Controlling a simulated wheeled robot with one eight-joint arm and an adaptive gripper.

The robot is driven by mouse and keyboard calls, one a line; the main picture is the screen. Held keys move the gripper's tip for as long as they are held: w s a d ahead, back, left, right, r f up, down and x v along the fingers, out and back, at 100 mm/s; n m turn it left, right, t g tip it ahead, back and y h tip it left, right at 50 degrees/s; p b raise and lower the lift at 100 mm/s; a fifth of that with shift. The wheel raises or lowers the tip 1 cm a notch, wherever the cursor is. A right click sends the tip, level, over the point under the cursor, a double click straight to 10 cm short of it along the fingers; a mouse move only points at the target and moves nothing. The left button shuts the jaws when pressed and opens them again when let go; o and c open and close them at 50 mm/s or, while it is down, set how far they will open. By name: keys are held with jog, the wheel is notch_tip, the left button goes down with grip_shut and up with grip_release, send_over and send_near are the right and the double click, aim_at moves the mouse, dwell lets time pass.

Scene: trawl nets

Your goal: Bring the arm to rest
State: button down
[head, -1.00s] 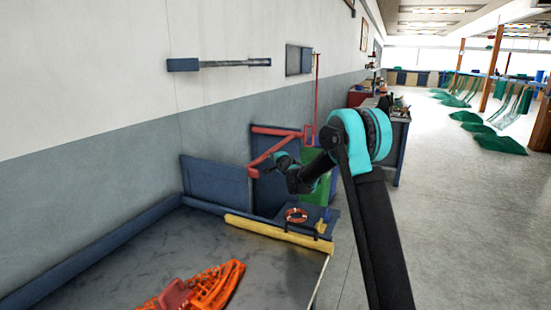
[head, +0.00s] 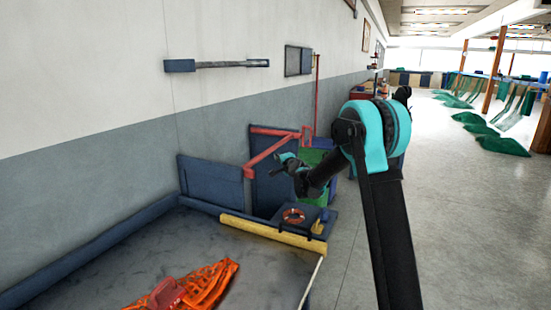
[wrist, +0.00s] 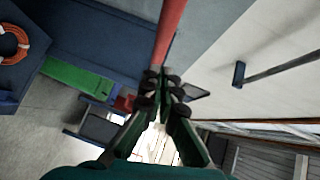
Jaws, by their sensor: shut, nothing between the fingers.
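My gripper (head: 279,165) is at the end of my black and teal arm, in the air in front of the blue panels by the wall. In the wrist view its fingers (wrist: 159,90) meet at the tips, shut with nothing between them. The red post (wrist: 169,30) shows beyond the fingertips in the wrist view. I cannot tell how far the post is from them.
A red bar frame (head: 272,148) stands near the wall.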

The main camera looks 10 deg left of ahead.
jog(key=s+d+f+n+g+h, duration=0.2)
jog(key=s+d+f, duration=0.4)
jog(key=s, duration=1.2)
jog(key=s+d+f+n+g+h, duration=0.2)
jog(key=s+d+f+n+g, duration=0.3)
jog(key=s+d, duration=1)
jog(key=s+d+f+n+g+h, duration=0.3)
jog(key=s+d+f, duration=0.5)
jog(key=s, duration=1.3)
jog(key=d+n, duration=0.1)
jog(key=d, duration=0.2)
jog(key=shift+d+g, duration=0.25)
jog(key=shift+g, duration=0.05)
